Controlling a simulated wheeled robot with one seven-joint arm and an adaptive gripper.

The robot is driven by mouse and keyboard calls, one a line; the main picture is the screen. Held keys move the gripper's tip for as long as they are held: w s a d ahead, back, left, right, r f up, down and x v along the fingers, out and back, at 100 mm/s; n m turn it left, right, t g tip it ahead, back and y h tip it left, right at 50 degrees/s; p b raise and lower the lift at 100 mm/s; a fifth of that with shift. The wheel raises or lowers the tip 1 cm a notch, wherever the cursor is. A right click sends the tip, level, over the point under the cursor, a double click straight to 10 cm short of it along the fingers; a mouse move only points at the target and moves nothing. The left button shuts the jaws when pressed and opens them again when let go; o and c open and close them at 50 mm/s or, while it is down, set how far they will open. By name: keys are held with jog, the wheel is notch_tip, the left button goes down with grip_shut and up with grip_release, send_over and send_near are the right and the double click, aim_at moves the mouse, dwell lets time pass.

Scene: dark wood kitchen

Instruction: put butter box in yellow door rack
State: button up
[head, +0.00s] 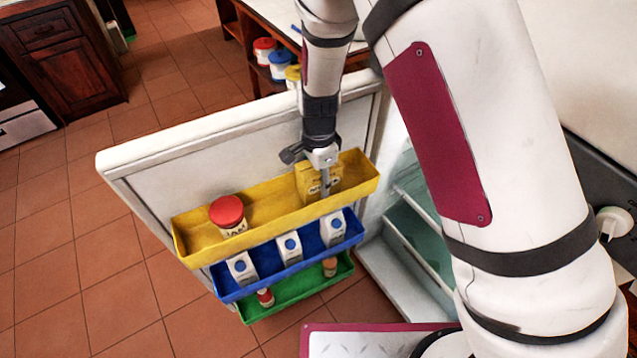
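The yellow butter box (306,181) is at the right part of the yellow door rack (278,213), on the inner side of the open fridge door. It looks upright, within the rack's outline; I cannot tell whether its base touches the rack floor. My gripper (325,187) points down at the box. One finger lies across the near face of the box, and the other is hidden. Whether the fingers press on the box cannot be seen.
A red-lidded jar (228,214) stands in the yellow rack's left part. Below, a blue rack (262,278) holds white cartons, and a green rack (297,296) holds small bottles. The rack space between the jar and box is clear. Fridge shelves (418,235) are at right.

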jog(key=shift+f, duration=1.05)
jog(key=shift+f, duration=0.15)
jog(key=o, duration=1.1)
notch_tip(320, 180, up, 12)
jog(key=shift+r, duration=0.2)
